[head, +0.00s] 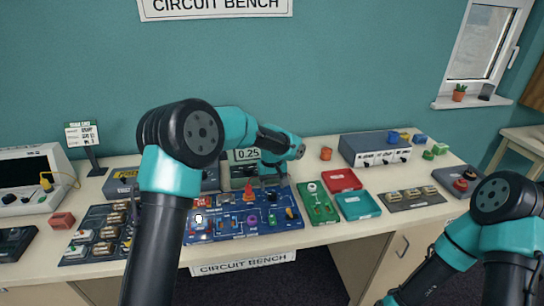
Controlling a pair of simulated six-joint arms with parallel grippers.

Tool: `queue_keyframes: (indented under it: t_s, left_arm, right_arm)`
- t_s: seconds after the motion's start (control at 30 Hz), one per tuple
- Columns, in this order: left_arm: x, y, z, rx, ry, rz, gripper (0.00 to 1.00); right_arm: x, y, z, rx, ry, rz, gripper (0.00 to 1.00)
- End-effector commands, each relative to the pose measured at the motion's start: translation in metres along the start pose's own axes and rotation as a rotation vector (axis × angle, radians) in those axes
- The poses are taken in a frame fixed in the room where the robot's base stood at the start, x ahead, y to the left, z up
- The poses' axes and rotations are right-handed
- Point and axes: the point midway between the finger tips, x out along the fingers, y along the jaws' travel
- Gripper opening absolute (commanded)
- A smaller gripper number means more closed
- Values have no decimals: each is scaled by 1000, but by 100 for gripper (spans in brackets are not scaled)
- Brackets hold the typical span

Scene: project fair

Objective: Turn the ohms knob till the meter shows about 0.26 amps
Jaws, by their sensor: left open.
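The meter (247,155) stands behind the blue circuit board and its display reads 0.25. The circuit board (225,237) lies on the bench with several coloured parts on it. An orange-red cone-shaped part (248,192) stands near its back edge, and a purple round part (252,221) sits nearer the front. I cannot tell which part is the ohms knob; its label is too small to read. My left gripper (272,182) is open, pointing down over the back of the board beside the orange-red part. Its fingertips are small and partly hidden. My right gripper is out of view.
A green board (322,214), a red tray (343,179) and a teal tray (358,206) lie right of the circuit board. A grey-blue box (374,147) stands behind them. A board of switches (72,252) lies at left, partly behind my left arm.

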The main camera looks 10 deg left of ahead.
Motion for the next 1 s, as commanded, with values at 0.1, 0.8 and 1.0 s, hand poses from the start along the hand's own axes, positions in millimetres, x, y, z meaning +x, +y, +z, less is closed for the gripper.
queue_keyframes:
  t_s: [0.1, 0.8, 1.0]
  left_arm:
    - [-25, 1, 0, 2, 4, 3, 60]
    - [-131, 0, 0, 1, 0, 0, 60]
    - [-132, 0, 0, 1, 0, 0, 60]
  right_arm:
    - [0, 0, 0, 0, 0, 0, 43]
    - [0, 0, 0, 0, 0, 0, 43]
    - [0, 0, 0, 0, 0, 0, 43]
